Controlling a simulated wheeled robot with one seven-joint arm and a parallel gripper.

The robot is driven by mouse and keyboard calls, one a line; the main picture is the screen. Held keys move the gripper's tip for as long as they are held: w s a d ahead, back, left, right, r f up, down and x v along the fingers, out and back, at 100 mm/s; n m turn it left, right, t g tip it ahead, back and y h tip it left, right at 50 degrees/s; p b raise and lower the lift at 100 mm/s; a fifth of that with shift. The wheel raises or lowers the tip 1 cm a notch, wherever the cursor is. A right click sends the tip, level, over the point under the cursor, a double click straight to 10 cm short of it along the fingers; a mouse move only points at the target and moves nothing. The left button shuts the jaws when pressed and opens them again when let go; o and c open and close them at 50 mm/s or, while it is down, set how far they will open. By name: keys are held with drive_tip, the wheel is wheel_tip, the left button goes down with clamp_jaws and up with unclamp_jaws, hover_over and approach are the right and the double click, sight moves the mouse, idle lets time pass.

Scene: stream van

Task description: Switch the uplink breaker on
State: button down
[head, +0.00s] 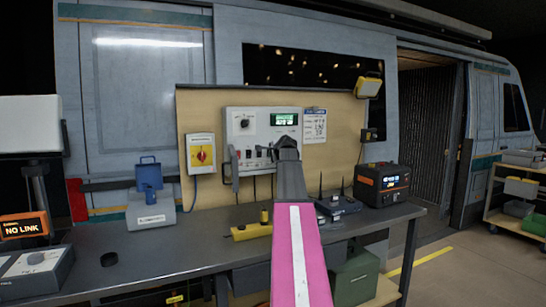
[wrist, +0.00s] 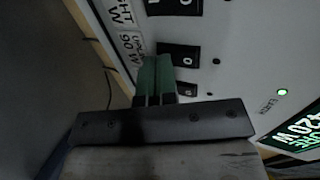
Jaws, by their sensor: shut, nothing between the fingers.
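The grey power panel (head: 262,125) is mounted on the tan backboard, with a lit green display (head: 285,120). In the wrist view, black rocker switches sit on its pale face. A partly legible label (wrist: 133,45), seemingly "UPLINK 90 W", lies beside one rocker (wrist: 180,56) marked 0. In the head view my arm hides part of the panel.
An orange "NO LINK" sign (head: 24,226) stands at the left. A yellow box with a red knob (head: 202,153) hangs left of the panel. A black-orange power unit (head: 382,185), a router (head: 338,205) and a yellow tool (head: 252,230) lie on the bench.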

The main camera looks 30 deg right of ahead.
drive_tip(key=shift+w+f, duration=0.1)
drive_tip(key=shift+w, duration=0.15)
drive_tip(key=shift+r, duration=0.2)
drive_tip(key=shift+r, duration=0.7)
drive_tip(key=f+v, duration=0.1)
drive_tip(key=v, duration=1.2)
drive_tip(key=shift+s, duration=0.65)
